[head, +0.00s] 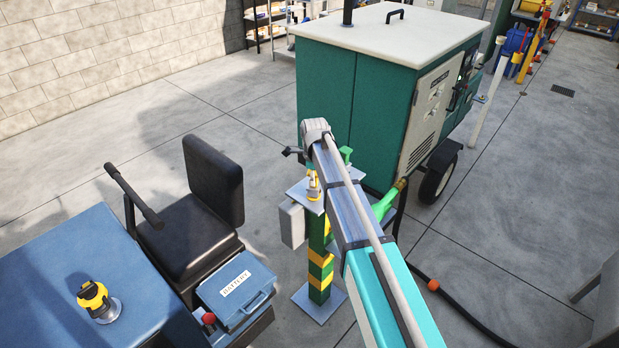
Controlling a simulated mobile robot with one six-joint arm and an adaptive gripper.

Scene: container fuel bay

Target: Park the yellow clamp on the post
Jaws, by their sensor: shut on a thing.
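The post (320,262) is green with yellow bands and stands on a square floor plate in the middle of the head view. A small grey plate (299,193) sits at its top. The yellow clamp (314,184) shows as a small yellow and pale shape at this plate, left of my arm. My gripper (312,168) is at the clamp, shut on it. My arm hides most of the fingers and the right side of the post top. I cannot tell whether the clamp touches the plate.
A green generator trailer (375,105) stands close behind the post. A green nozzle (385,204) is just right of my arm; a black hose (465,312) lies on the floor. A blue vehicle (70,265) with a seat (195,225) and yellow beacon (93,297) is at left.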

